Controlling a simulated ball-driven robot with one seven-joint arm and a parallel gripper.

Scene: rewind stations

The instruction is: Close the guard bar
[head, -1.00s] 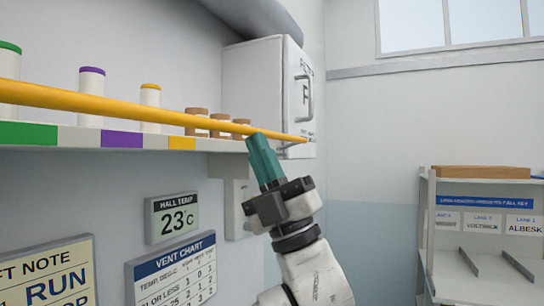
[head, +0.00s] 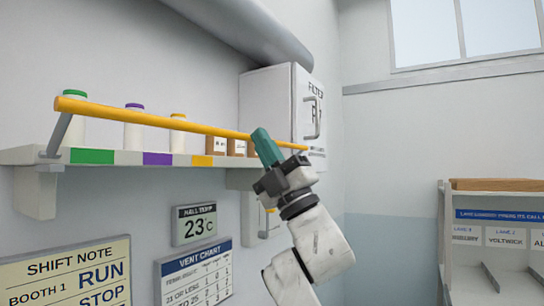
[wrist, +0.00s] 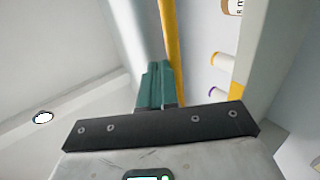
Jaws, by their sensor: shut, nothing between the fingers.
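The yellow guard bar (head: 190,124) runs along the front of the wall shelf in the head view. Its left end is on a grey arm (head: 59,134) at the shelf's left bracket; its right end is by the white cabinet. My gripper (head: 264,143), with teal fingers, is shut and empty. In the head view its tips overlap the bar near the right end. The wrist view shows the teal fingers (wrist: 155,85) close beside the bar (wrist: 171,40); I cannot tell whether they touch.
Signs hang below, including the shift note (head: 70,275). A rack (head: 495,240) stands at the right.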

